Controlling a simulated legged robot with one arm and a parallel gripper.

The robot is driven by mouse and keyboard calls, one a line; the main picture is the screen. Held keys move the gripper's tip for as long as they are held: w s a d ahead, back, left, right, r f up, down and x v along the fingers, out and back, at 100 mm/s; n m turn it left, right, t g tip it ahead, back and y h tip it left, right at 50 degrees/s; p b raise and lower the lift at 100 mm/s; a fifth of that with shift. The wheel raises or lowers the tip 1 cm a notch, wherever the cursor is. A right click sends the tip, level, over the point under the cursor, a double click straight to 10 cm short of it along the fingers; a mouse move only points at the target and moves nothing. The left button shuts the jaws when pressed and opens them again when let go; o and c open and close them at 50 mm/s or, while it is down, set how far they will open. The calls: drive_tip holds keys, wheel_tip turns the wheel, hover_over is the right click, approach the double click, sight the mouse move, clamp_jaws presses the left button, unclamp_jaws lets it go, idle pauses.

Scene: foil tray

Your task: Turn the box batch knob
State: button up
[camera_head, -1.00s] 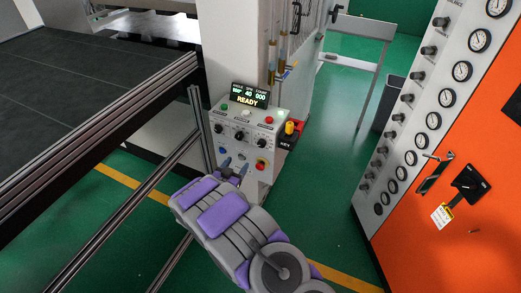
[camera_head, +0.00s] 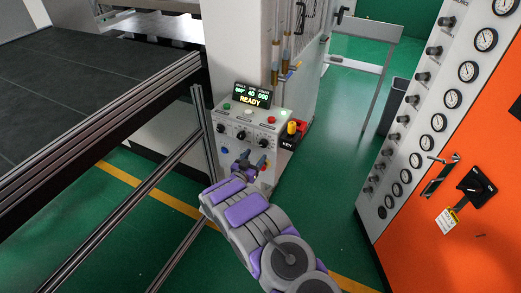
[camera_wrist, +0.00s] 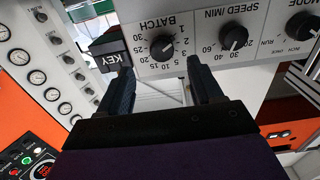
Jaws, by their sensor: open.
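The batch knob (camera_wrist: 163,47) is a black round knob on the white control panel, with numbers around it. In the wrist view it appears upside down, just beyond and between my fingertips, apart from them. My gripper (camera_wrist: 158,70) is open and empty, with one dark finger on each side of the knob's line. In the head view the batch knob (camera_head: 263,142) is the rightmost of the row of black knobs, and my gripper (camera_head: 247,161) is just below it, in front of the panel. The exact gap to the knob cannot be told.
The speed knob (camera_wrist: 233,37) sits beside the batch knob, close to one finger. The mode knob (camera_wrist: 300,24) is farther along. A black KEY block (camera_head: 290,141) projects near the other finger. A display (camera_head: 250,95) reads READY. An orange cabinet (camera_head: 450,235) stands right, across open green floor.

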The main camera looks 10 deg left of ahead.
sight(262, 145)
drive_tip(key=x, duration=0.4)
drive_tip(key=shift+w+f+b, duration=0.1)
drive_tip(key=shift+w+b, duration=0.15)
drive_tip(key=shift+b, duration=0.05)
drive_tip(key=shift+w, duration=0.65)
drive_tip(key=shift+w+d, duration=0.2)
drive_tip(key=shift+w, duration=0.05)
drive_tip(key=shift+d, duration=0.1)
drive_tip(key=shift+c, duration=0.4)
drive_tip(key=c, duration=1)
